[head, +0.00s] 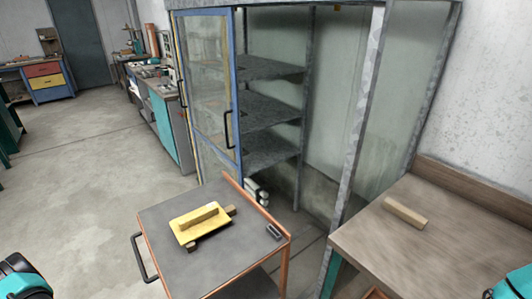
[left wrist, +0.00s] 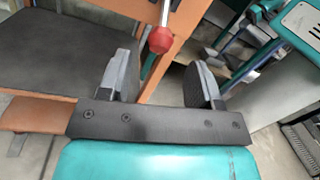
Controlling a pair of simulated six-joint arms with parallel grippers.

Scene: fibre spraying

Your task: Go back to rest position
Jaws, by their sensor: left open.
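My left gripper (left wrist: 160,72) shows in the left wrist view with its two grey fingers apart and nothing held between them. A red rounded knob (left wrist: 160,39) on a thin rod shows just beyond the fingertips; I cannot tell whether it touches anything. In the head view only teal parts of my arms show at the bottom left and bottom right corners. Neither gripper's fingers show there, and my right gripper is out of sight.
A grey-topped cart (head: 165,228) holds a yellow tray (head: 187,233) with wooden blocks. Behind it stands a metal cabinet with shelves (head: 270,110) and a blue-framed glass door (head: 238,70) standing open. A wooden bench (head: 450,235) at right carries a wooden block (head: 405,213). The floor at left is clear.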

